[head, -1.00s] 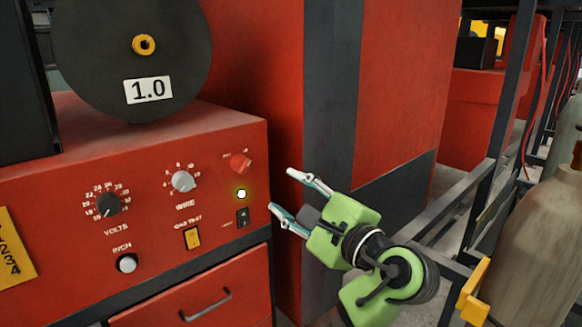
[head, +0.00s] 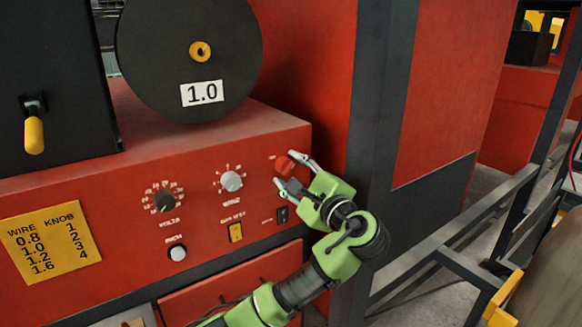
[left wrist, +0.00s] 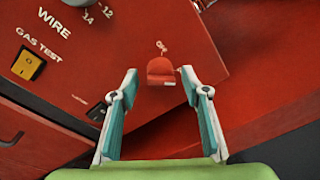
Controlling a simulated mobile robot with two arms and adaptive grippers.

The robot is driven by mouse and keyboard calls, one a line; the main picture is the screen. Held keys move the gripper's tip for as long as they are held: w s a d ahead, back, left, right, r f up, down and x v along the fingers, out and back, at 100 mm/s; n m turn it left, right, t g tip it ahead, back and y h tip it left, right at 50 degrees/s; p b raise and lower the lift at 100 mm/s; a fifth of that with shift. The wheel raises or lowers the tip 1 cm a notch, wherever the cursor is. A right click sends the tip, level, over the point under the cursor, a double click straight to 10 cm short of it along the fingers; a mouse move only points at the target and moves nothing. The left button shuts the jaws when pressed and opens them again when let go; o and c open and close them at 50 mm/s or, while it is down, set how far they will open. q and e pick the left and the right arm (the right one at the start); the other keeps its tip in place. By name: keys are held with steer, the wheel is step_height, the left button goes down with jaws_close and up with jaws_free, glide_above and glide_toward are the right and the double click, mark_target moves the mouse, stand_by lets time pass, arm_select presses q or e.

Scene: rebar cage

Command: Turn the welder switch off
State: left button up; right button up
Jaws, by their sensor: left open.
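The red rotary switch (head: 284,166) is at the upper right corner of the welder's red front panel (head: 110,200). My left gripper (head: 287,169) is open in front of it, with one finger above and one below. In the left wrist view the red switch (left wrist: 161,72) shows between the two open fingertips, with a gap on each side. I cannot tell whether a finger touches it. The indicator lamp below the switch is hidden now. My right gripper is not in view.
A black rocker switch (head: 282,214) and a yellow gas test switch (head: 236,232) are below and left. The wire knob (head: 231,181) and volts knob (head: 165,201) are on the same panel. A dark post (head: 385,100) stands to the right.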

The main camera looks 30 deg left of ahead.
arm_select(q)
steer(key=shift+w, duration=0.1)
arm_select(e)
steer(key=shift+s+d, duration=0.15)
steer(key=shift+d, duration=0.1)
arm_select(q)
steer(key=c, duration=1.1)
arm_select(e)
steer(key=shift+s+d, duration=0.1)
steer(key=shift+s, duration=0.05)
arm_select(q)
steer(key=shift+f, duration=0.1)
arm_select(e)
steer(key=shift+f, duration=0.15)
